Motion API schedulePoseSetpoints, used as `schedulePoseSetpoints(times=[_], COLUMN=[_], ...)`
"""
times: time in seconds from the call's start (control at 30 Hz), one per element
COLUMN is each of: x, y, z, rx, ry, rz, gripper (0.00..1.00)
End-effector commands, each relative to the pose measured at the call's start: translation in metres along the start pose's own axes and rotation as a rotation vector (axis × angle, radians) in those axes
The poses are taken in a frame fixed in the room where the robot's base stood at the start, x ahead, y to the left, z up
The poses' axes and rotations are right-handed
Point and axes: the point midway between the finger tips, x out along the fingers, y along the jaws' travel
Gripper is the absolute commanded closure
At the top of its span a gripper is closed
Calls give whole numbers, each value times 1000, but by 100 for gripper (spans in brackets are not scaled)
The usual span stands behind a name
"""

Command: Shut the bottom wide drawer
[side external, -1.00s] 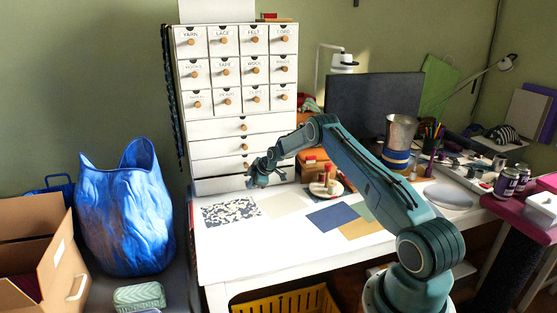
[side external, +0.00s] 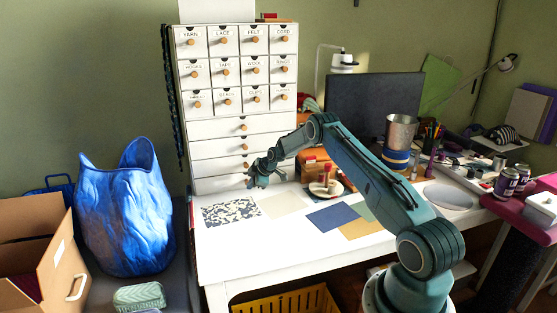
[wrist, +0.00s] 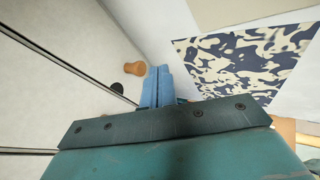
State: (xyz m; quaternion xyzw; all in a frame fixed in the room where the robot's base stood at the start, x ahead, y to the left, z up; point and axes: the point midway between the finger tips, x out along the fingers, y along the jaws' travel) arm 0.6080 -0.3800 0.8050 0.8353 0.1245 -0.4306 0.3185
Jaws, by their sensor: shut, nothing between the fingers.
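A white drawer cabinet (side external: 235,128) stands at the back of the white table. Its upper part has rows of small labelled drawers with round wooden knobs, and below are wide drawers. The bottom wide drawer (side external: 218,185) is low at the tabletop; whether it sticks out is hard to tell. My gripper (side external: 257,181) is shut and empty in front of that drawer, partly covering it. In the wrist view my shut blue fingers (wrist: 157,85) are close to a white drawer front and a wooden knob (wrist: 135,68). I cannot tell whether they touch.
A patterned sheet (side external: 231,212), plain cards and a blue sheet (side external: 332,217) lie flat on the table. A small round tray (side external: 328,190) with items stands right of my gripper. A metal cup (side external: 400,131) and monitor (side external: 365,100) are further right. The front of the table is clear.

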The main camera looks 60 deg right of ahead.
Motion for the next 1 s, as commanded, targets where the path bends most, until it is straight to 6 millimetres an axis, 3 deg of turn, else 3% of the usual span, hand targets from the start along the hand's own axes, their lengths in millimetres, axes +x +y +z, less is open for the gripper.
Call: schedulePoseSetpoints(times=[0.33,1.0], x=[-12,-97], y=[-22,-20], z=[0,0], rx=[0,-1], ry=[-1,-1], rz=[0,2], gripper=[100,100])
